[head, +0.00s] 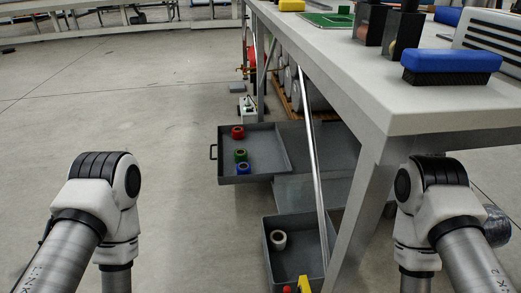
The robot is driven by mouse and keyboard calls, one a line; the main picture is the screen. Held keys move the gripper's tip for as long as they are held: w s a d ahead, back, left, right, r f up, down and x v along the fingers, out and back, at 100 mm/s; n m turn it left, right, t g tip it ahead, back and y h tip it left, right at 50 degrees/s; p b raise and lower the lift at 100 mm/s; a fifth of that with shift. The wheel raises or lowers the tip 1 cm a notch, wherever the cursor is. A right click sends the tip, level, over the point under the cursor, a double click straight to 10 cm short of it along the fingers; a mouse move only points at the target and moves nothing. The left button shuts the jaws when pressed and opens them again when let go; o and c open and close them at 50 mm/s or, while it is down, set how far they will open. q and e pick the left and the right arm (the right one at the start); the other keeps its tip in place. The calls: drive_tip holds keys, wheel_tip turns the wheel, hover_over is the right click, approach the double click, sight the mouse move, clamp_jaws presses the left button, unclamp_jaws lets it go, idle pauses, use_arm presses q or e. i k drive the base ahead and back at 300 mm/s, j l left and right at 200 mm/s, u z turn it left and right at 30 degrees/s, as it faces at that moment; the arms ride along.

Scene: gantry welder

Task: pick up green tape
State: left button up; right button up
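The green tape (241,155) is a small roll in an open grey drawer (277,148) under the workbench, at the middle of the head view. It lies between a red tape roll (237,132) and a blue tape roll (243,168) in the same drawer. My left and right arms show at the lower left and lower right, well apart from the drawer. Both of my grippers are out of view below the frame.
The workbench (350,78) fills the right side, with a blue brush (451,62) near its corner. A slanted bench leg stands right of the drawers. A lower drawer (295,262) holds a white roll (278,239). The floor to the left (110,100) is clear.

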sight(240, 155)
drive_tip(key=j+z, duration=0.4)
drive_tip(key=j, duration=0.2)
drive_tip(key=j+z, duration=0.35)
drive_tip(key=j, duration=0.25)
drive_tip(key=k+j+z, duration=0.1)
drive_tip(key=j+z, duration=0.3)
drive_tip(key=j, duration=0.15)
drive_tip(key=i+j+z, duration=0.1)
drive_tip(key=j+z, duration=0.35)
drive_tip(key=j, duration=0.7)
drive_tip(key=i+j+z, duration=0.3)
drive_tip(key=j, duration=0.55)
drive_tip(key=j+z, duration=0.35)
drive_tip(key=j, duration=0.5)
drive_tip(key=i+j+z, duration=0.1)
drive_tip(key=j+z, duration=0.2)
drive_tip(key=j, duration=0.6)
